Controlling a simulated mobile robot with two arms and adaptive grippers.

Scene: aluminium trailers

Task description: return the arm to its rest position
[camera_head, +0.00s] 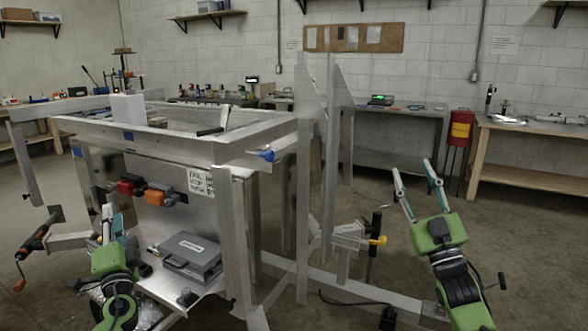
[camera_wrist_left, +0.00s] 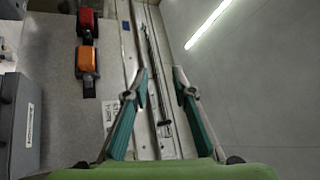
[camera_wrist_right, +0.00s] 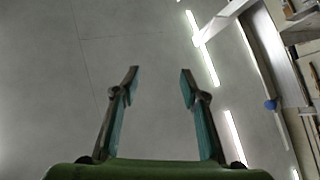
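My left gripper (camera_head: 110,222) is at the lower left in the head view, in front of the trailer's panel. In the left wrist view its two fingers (camera_wrist_left: 160,85) stand apart with nothing between them; a metal rail lies behind them. My right gripper (camera_head: 417,178) is at the right in the head view, raised over the open floor, its fingers spread. In the right wrist view its fingers (camera_wrist_right: 160,78) are apart and empty against a plain grey ceiling. No object is held by either gripper.
The aluminium trailer frame (camera_head: 228,150) fills the left and centre. A grey case (camera_head: 192,257) lies on its shelf beside my left gripper. Red (camera_head: 130,184) and orange (camera_head: 160,196) latches sit above. A wooden workbench (camera_head: 535,128) stands at the back right; floor before it is clear.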

